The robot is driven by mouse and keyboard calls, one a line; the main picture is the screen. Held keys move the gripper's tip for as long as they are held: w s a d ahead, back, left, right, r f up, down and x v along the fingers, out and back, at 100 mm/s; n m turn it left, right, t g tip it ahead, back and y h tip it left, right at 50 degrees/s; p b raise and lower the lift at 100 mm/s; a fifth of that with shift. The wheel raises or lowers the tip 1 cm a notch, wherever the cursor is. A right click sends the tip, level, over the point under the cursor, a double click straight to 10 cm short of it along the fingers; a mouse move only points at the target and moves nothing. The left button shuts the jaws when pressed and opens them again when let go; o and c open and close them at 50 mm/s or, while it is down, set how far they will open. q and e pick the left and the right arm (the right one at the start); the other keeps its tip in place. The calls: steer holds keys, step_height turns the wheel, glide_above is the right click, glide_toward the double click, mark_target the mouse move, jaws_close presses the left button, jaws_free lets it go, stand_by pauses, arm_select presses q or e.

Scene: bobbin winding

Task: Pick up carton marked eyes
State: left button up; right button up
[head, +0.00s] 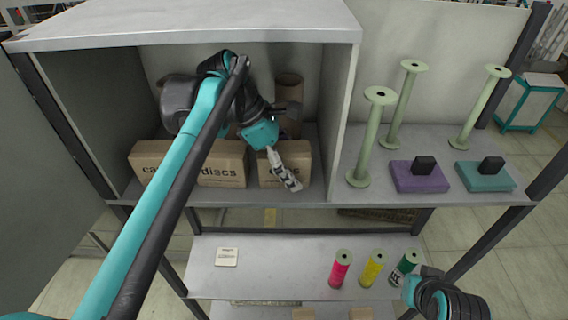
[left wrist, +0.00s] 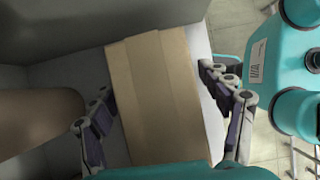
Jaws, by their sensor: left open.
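Several brown cartons stand on the upper shelf in the head view. The rightmost carton (head: 303,160) is mostly covered by my left gripper (head: 284,172), and its label cannot be fully read. Left of it is a carton marked discs (head: 222,170), then a carton whose label starts with "ca" (head: 150,160), partly behind my left arm. In the left wrist view, my left gripper (left wrist: 168,120) is open, with one finger on each side of a taped carton (left wrist: 160,85). Finger contact cannot be told.
A brown cylinder (head: 289,92) stands behind the rightmost carton. The compartment's side wall (head: 340,110) is close on the right. Beyond it are green bobbins (head: 370,140), a purple block (head: 419,177) and a teal block (head: 485,177). Coloured spools (head: 372,268) stand on the lower shelf.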

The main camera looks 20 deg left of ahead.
arm_select(q)
steer(key=c, duration=1.4)
steer(key=shift+c, duration=0.2)
